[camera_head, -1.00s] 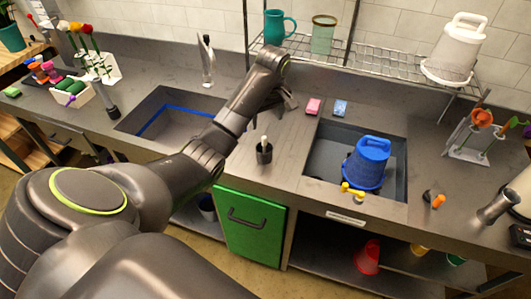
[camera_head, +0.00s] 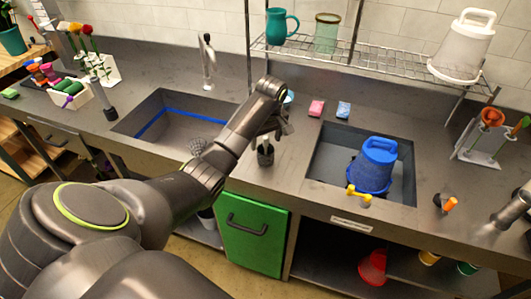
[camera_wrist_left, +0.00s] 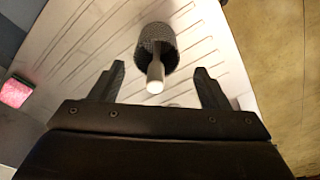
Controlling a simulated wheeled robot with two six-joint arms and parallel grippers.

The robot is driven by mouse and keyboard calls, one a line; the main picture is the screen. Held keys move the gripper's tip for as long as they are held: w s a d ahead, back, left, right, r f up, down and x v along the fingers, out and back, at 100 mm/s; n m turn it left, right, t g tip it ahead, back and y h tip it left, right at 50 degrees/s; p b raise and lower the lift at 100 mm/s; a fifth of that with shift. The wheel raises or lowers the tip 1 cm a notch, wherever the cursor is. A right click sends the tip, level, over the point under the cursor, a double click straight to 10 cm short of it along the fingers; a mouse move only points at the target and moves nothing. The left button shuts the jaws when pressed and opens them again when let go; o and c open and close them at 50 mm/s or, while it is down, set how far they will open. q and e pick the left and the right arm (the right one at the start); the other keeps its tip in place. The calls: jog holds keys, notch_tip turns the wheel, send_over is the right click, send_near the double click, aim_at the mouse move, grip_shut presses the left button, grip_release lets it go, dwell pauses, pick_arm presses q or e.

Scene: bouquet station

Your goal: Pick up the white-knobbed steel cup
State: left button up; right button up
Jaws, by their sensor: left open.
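The steel cup (camera_head: 265,155) is small and dark, with a white-tipped handle standing up from it. It is on the counter strip between the two sink basins. In the left wrist view the cup (camera_wrist_left: 158,42) has a meshed dark side, and its white knob points toward the camera. My left gripper (camera_head: 279,130) is open, just above and behind the cup in the head view. In the wrist view its two fingers (camera_wrist_left: 159,72) are spread either side of the knob, with the cup's body beyond the tips. Nothing is between the fingers. My right gripper is not in view.
A sink basin (camera_head: 150,118) lies left of the cup. Right of it, a blue bucket (camera_head: 374,170) sits in a second basin. Pink (camera_head: 316,108) and blue (camera_head: 343,110) sponges lie behind. A wire shelf (camera_head: 395,66) runs along the wall.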

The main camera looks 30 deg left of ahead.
aim_at(265, 146)
pick_arm(q)
jog(key=shift+w+a+f+p, duration=0.15)
jog(key=shift+f+p, duration=0.05)
jog(key=shift+f, duration=0.65)
jog(key=shift+w+a+f+p, duration=0.15)
jog(key=shift+w+f+p, duration=0.1)
jog(key=shift+f, duration=0.6)
jog(key=shift+w+a+f+p, duration=0.1)
jog(key=shift+a+f+p, duration=0.1)
jog(key=shift+f, duration=0.65)
jog(key=c, duration=0.9)
jog(key=shift+r, duration=0.15)
